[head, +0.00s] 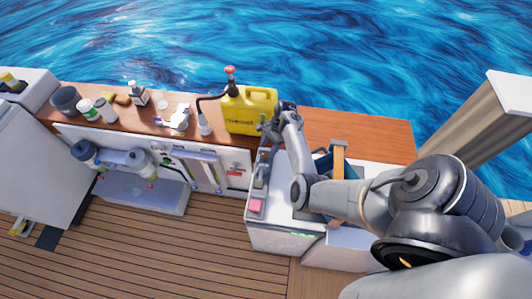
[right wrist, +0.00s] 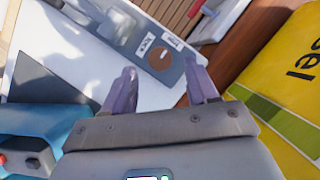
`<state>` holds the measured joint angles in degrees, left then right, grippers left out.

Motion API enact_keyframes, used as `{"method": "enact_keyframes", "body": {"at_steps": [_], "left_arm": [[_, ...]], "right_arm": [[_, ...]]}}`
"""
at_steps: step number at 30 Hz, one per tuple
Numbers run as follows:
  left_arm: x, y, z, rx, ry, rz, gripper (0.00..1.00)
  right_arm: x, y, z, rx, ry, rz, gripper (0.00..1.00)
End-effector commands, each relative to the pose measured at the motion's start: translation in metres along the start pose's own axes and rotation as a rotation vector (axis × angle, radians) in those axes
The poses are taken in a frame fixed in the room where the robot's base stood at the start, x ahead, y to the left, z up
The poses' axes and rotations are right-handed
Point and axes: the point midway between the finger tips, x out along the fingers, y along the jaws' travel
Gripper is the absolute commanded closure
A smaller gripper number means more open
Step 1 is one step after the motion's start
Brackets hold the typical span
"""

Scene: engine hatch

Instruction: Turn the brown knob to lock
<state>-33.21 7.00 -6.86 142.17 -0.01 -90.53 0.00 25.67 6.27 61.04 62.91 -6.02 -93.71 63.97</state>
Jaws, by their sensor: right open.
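The brown knob (right wrist: 159,57) is round and sits on a grey metal plate (right wrist: 128,35) in the right wrist view. The knob lies beyond the gap between the fingertips, with nothing held. In the head view my right gripper (head: 270,130) is above the white counter beside the yellow can; the knob cannot be made out there. My left gripper is not in view.
A yellow fuel can (head: 250,112) stands close to the right gripper on the wooden top. A blue box (right wrist: 45,135) is close by in the right wrist view. Bottles and cups stand at left.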

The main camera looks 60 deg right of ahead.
Motion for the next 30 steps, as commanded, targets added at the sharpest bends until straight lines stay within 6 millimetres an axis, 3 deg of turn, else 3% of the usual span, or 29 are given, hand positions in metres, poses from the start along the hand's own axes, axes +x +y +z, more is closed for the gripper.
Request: {"method": "enact_keyframes", "body": {"at_steps": [3, 9, 21, 30], "left_arm": [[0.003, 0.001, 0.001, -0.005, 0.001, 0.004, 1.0], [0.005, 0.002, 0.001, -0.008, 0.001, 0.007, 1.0], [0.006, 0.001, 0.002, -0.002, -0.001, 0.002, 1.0], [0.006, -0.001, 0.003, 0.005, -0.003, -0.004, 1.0]], "right_arm": [[0.018, 0.001, -0.001, 0.0, 0.0, 0.001, 0.42], [0.035, 0.0, -0.001, -0.001, 0.001, 0.0, 0.42], [0.039, 0.0, -0.001, -0.001, 0.002, -0.001, 0.42], [0.039, 0.0, -0.001, -0.001, 0.002, 0.0, 0.88]]}}
